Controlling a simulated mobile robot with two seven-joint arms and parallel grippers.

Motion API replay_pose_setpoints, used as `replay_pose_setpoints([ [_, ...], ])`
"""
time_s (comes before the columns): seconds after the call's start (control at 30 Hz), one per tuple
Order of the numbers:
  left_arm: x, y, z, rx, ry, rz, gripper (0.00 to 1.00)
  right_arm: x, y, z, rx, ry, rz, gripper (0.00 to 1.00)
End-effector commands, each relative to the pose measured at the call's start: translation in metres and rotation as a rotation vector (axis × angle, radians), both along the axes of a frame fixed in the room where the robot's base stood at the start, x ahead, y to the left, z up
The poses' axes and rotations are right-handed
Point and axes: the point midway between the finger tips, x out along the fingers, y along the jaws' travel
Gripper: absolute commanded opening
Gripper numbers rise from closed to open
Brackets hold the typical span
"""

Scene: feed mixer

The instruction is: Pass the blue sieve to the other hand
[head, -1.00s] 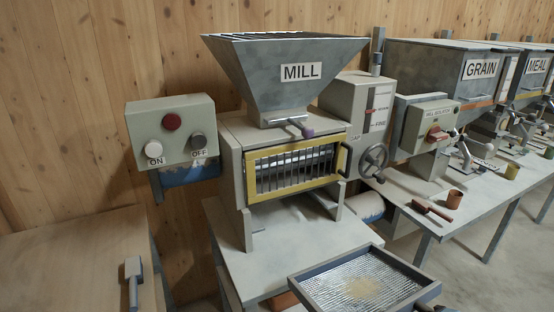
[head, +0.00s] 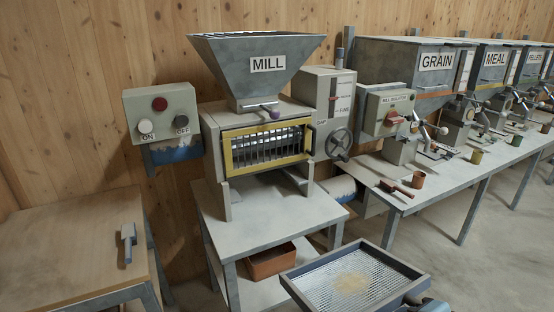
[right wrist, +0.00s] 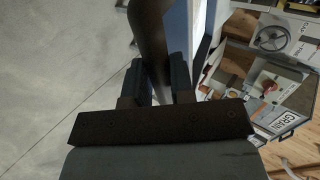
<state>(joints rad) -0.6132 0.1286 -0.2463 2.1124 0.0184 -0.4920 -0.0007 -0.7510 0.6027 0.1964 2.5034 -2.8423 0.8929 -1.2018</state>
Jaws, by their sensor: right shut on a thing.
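The blue sieve (head: 404,291) is at the bottom of the head view, a square blue-grey frame with a ridged mesh and a patch of pale meal in the middle. It is held out in front of the mill. My right gripper (right wrist: 158,76) is shut on the sieve's dark round handle (right wrist: 150,28) in the right wrist view; in the head view only a bit of it shows at the bottom edge, beside the frame's near right corner. The sieve's blue side (right wrist: 200,18) also shows in the right wrist view. My left gripper is not in view.
The mill (head: 265,140) stands on a grey table, with a brown bin (head: 271,263) on its lower shelf. A wooden table (head: 70,250) at left bears a grey tool (head: 128,243). Feed bins line the long bench (head: 400,185) at right. Floor is free at right.

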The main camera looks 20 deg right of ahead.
Motion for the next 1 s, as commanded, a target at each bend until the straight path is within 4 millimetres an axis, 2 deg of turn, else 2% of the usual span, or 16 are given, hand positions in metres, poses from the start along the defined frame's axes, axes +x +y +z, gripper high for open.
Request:
replay_pose_setpoints([
  [0.27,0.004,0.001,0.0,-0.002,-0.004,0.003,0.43,0.043,0.024,0.011,-0.001,-0.01,0.028,0.0],
  [0.53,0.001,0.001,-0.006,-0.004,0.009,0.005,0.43,0.098,0.059,0.034,-0.004,-0.009,0.083,0.0],
  [0.77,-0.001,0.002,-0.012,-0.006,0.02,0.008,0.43,0.142,0.088,0.064,-0.006,-0.01,0.136,0.0],
  [1.0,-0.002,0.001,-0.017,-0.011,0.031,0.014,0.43,0.183,0.114,0.103,-0.006,-0.009,0.186,0.0],
])
